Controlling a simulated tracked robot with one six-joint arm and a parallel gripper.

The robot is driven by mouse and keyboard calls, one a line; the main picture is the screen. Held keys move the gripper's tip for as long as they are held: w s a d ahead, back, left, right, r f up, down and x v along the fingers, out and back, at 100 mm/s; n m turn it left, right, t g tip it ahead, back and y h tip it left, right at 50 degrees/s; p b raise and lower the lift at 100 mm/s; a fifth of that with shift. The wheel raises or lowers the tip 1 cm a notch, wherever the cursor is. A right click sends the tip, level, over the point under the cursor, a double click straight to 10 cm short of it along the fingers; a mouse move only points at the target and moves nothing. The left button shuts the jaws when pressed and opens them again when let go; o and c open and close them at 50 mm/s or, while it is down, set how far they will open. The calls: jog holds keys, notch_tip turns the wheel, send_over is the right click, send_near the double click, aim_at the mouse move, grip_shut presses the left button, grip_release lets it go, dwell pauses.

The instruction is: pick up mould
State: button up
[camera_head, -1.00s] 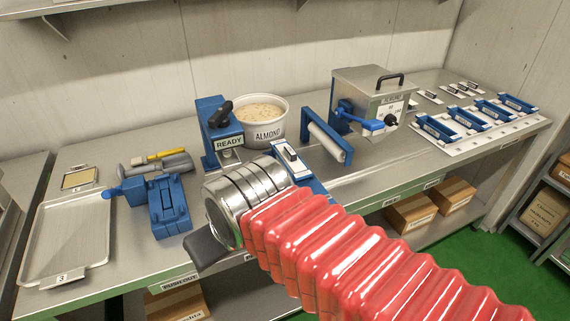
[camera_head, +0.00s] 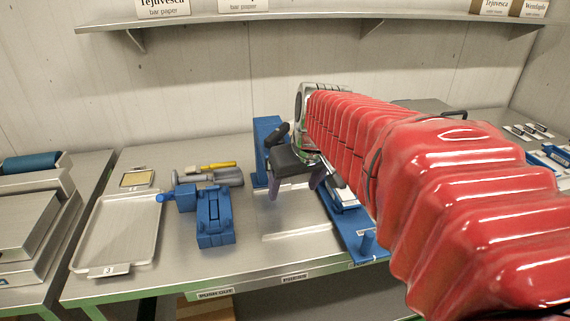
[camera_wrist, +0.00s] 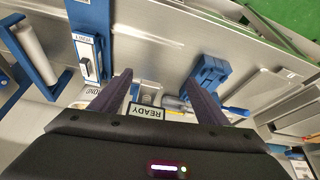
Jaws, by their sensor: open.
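Which piece is the mould is not certain. One candidate is a long blue holder (camera_head: 366,236) with a pale labelled insert, partly behind my arm in the head view. The holder also shows in the wrist view (camera_wrist: 88,16), left of my fingers. Other candidates are blue trays (camera_head: 555,154) at the far right edge, partly cut off. My gripper (camera_head: 297,188) is open and points down over the bench, beside the blue lever stand (camera_head: 268,152). In the wrist view its dark fingers (camera_wrist: 160,76) are apart with nothing gripped between them. A READY sign (camera_wrist: 146,112) shows beyond them.
A blue clamp-like fixture (camera_head: 215,217) stands left of my gripper. A metal tray (camera_head: 118,232) marked 3 lies further left. The bench front between fixture and holder is bare. A shelf (camera_head: 320,20) runs above.

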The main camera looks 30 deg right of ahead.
jog(key=w+d+f, duration=0.2)
jog(key=w+d, duration=0.1)
jog(key=d, duration=0.8)
jog(key=w+d+f+m, duration=0.1)
jog(key=w+d+f, duration=0.1)
jog(key=d, duration=0.9)
jog(key=shift+w+d+f+m+g, duration=0.2)
jog(key=shift+w+m+g, duration=0.15)
jog(key=shift+w, duration=0.4)
jog(key=x, duration=0.8)
jog(key=shift+w+d+f, duration=0.15)
jog(key=shift+f, duration=0.1)
jog(key=shift+f, duration=0.15)
jog(key=shift+x, duration=2.45)
jog(key=shift+d+f, duration=0.1)
